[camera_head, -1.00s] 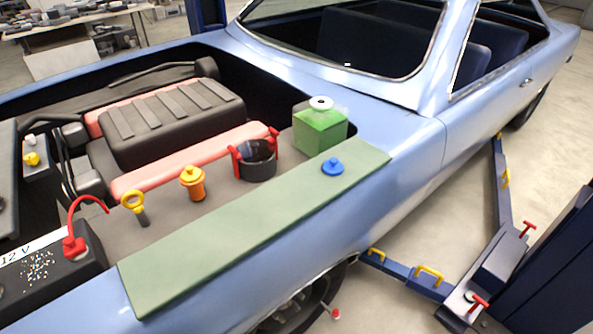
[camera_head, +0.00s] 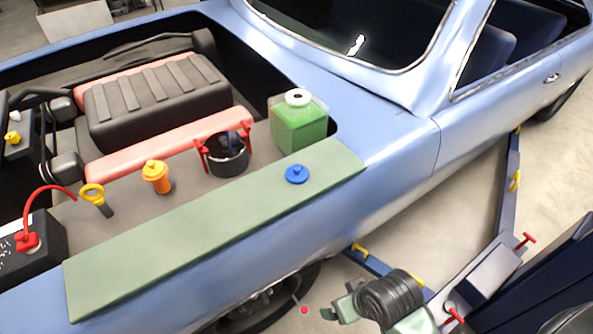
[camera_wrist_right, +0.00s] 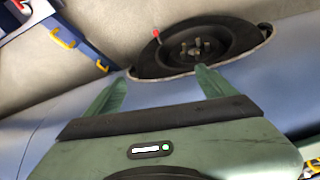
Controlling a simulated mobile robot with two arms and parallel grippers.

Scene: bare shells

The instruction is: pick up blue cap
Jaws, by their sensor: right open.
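The blue cap (camera_head: 297,174) sits on the green mat (camera_head: 200,232) along the car's fender in the head view. My right gripper (camera_head: 328,309) shows at the bottom of the head view, low beside the front wheel and well apart from the cap. In the right wrist view my right gripper (camera_wrist_right: 160,84) has its two fingers spread with nothing between them. The cap is not in the right wrist view. My left gripper is not in view.
A green tank (camera_head: 299,124) with a white cap stands behind the blue cap. A black reservoir (camera_head: 227,158), an orange cap (camera_head: 156,176) and a yellow dipstick ring (camera_head: 92,193) line the engine bay. The wheel (camera_wrist_right: 197,47) and blue lift arm (camera_head: 510,190) are near my right arm.

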